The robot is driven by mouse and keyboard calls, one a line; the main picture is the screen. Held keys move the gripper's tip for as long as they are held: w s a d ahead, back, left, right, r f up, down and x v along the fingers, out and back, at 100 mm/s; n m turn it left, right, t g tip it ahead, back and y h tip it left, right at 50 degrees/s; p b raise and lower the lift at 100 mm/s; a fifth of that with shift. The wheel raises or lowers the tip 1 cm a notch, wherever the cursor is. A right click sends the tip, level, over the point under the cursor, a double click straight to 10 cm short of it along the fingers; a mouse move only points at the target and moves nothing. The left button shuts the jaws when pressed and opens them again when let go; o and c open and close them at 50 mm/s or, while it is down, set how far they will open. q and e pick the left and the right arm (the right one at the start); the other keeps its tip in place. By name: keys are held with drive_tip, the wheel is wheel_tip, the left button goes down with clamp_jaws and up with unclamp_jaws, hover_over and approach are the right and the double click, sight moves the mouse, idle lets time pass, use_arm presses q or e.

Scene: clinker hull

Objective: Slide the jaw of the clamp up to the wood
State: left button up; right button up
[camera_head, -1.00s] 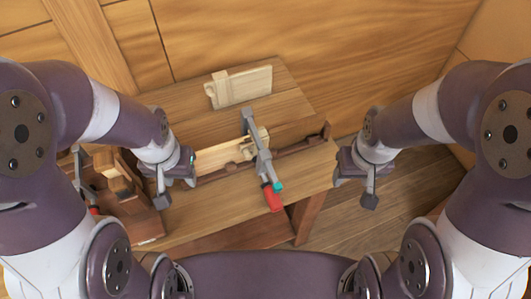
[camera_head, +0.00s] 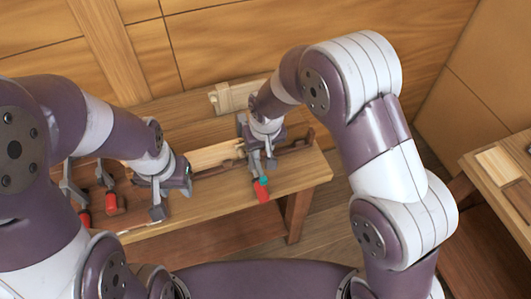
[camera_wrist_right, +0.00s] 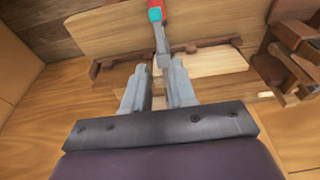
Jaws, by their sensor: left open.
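The clamp (camera_head: 257,172) is a grey bar with a red handle and a teal end, and its handle overhangs the bench's front edge. Its upper part and jaw are hidden behind my right gripper (camera_head: 262,150). The clamp also shows in the right wrist view (camera_wrist_right: 160,35), running down toward the fingers. The pale wood (camera_head: 213,156) lies along a dark strip, left of the clamp. My right gripper (camera_wrist_right: 158,95) is open, with a gap between its fingers; the right finger overlaps the clamp bar's lower end. Contact cannot be told. My left gripper (camera_head: 170,198) is open and empty, left of the wood.
The workbench (camera_head: 305,170) carries a pale wooden piece (camera_head: 232,96) at the back. More clamps with red handles (camera_head: 112,204) stand at the bench's left end. Another wooden table (camera_head: 475,175) is at the far right. Walls close in the back.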

drive_tip(key=b, duration=0.2)
approach(259, 165)
drive_tip(key=shift+w+a+f, duration=0.15)
drive_tip(key=shift+w+f, duration=0.1)
drive_tip(key=f+b, duration=0.2)
drive_tip(key=f, duration=0.1)
drive_tip(key=f+b, duration=0.1)
drive_tip(key=b, duration=0.1)
drive_tip(key=shift+s+f, duration=0.3)
drive_tip(key=f, duration=0.1)
drive_tip(key=w+f+b, duration=0.1)
drive_tip(key=f+b, duration=0.1)
drive_tip(key=shift+w+a+f, duration=0.15)
drive_tip(key=shift+w+a, duration=0.05)
drive_tip(key=shift+w, duration=0.1)
drive_tip(key=shift+f, duration=0.2)
drive_tip(key=shift+s, duration=0.2)
drive_tip(key=shift+w, duration=0.15)
drive_tip(key=shift+c, duration=0.4)
use_arm(q)
wheel_tip(259, 165, down, 9)
drive_tip(key=w, duration=0.1)
drive_tip(key=shift+a+f, duration=0.15)
use_arm(e)
drive_tip(key=shift+s+d, duration=0.2)
drive_tip(key=shift+s, duration=0.4)
